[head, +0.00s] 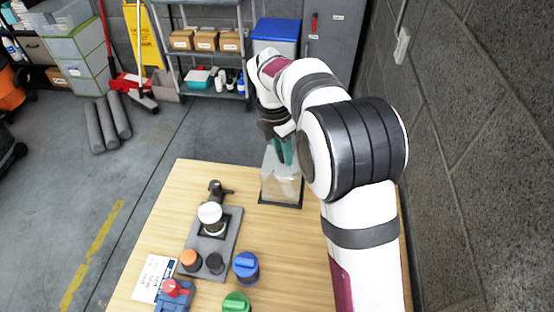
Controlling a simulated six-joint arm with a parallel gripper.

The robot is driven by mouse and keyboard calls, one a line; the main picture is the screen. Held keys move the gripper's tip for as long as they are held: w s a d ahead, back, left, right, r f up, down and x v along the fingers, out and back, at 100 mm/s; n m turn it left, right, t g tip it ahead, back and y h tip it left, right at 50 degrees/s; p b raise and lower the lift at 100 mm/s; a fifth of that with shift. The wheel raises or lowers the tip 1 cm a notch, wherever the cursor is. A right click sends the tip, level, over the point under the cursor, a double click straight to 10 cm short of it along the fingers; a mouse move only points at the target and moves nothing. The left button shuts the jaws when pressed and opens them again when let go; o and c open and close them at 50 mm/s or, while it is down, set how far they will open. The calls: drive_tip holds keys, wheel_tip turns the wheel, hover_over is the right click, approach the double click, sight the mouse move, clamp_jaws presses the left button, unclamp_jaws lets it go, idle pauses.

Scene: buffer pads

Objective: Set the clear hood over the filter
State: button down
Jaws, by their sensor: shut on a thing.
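The clear hood (283,188) is a see-through, tapered cover with a dark bottom rim, upright near the table's back right. My gripper (282,152) is above it with teal fingers, shut on the hood's top; the exact grip is partly hidden by my wrist. I cannot tell whether the rim touches the table. What looks like the filter (211,214), a short cylinder with a white top, stands uncovered in a dark square on a grey plate (226,243), to the left of the hood.
A dark fitting (218,189) stands just behind the plate. Orange (191,259) and dark (214,263) caps sit at its front. Blue (246,265) and green (236,303) knobbed pieces stand to the right. The wooden table (290,245) is clear between hood and knobs.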

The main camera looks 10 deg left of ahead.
drive_tip(key=s+d+r+m+g, duration=0.1)
drive_tip(key=s+d+r+m, duration=0.5)
drive_tip(key=m, duration=0.5)
drive_tip(key=s+d+r+m+g, duration=0.25)
drive_tip(key=d+r+m, duration=0.25)
drive_tip(key=d+m, duration=0.45)
drive_tip(key=s+a+f+n+t, duration=0.2)
drive_tip(key=a+n, duration=0.8)
drive_tip(key=a, duration=0.6)
drive_tip(key=s+a+f+n+t, duration=0.2)
drive_tip(key=a+n, duration=0.9)
drive_tip(key=a, duration=0.5)
drive_tip(key=shift+m+g, duration=0.25)
drive_tip(key=f, duration=0.8)
drive_tip(key=shift+w+d+f, duration=0.1)
drive_tip(key=shift+d+f, duration=0.2)
drive_tip(key=shift+f, duration=0.7)
drive_tip(key=c, duration=0.5)
unclamp_jaws()
